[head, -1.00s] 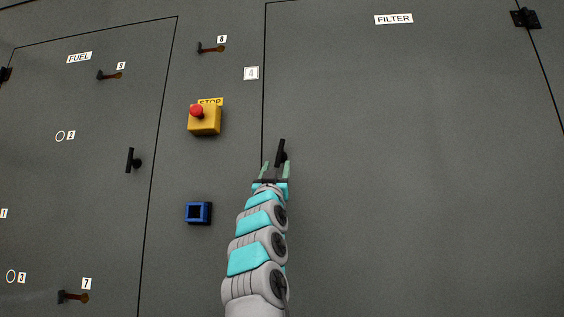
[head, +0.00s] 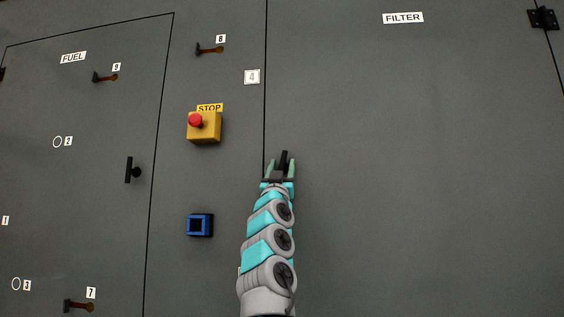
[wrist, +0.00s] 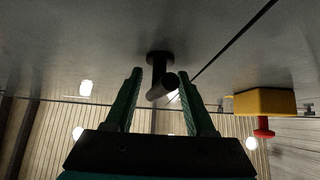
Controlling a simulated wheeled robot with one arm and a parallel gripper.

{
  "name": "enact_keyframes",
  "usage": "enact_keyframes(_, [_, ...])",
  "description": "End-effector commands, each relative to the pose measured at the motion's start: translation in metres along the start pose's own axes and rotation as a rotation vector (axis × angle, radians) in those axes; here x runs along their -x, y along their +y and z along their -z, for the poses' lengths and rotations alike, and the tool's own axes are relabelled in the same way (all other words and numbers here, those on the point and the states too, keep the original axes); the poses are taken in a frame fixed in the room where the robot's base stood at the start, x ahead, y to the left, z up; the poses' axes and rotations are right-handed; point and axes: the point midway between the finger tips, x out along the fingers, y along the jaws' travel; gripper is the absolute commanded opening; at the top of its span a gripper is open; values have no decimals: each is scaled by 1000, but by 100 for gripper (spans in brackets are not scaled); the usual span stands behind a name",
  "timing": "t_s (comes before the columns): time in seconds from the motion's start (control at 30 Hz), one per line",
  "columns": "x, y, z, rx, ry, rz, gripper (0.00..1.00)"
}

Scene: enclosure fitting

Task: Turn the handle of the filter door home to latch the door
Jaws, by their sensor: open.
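The filter door (head: 420,150) is a large grey panel on the right in the head view, labelled FILTER (head: 403,18). It looks flush with the wall along its left seam. Its black T-shaped handle (head: 285,158) sits near that seam, partly hidden behind my gripper. In the wrist view the handle (wrist: 160,80) stands out from the door on a short stem. My gripper (head: 281,168) is open, with its green fingers (wrist: 163,85) on either side of the handle bar. I cannot tell whether either finger touches it.
Left of the seam are a yellow STOP box (head: 204,128) with a red button, also in the wrist view (wrist: 264,103), and a blue square fitting (head: 200,225). The fuel door (head: 90,220) with its own black handle (head: 131,170) is further left. The filter door's face is otherwise clear.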

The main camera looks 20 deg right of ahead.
Motion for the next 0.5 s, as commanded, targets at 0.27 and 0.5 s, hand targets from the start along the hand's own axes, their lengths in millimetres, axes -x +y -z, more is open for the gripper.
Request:
enact_keyframes(0.27, [0, 0, 0, 0, 0, 0, 50])
enact_keyframes(0.5, [0, 0, 0, 0, 0, 0, 23])
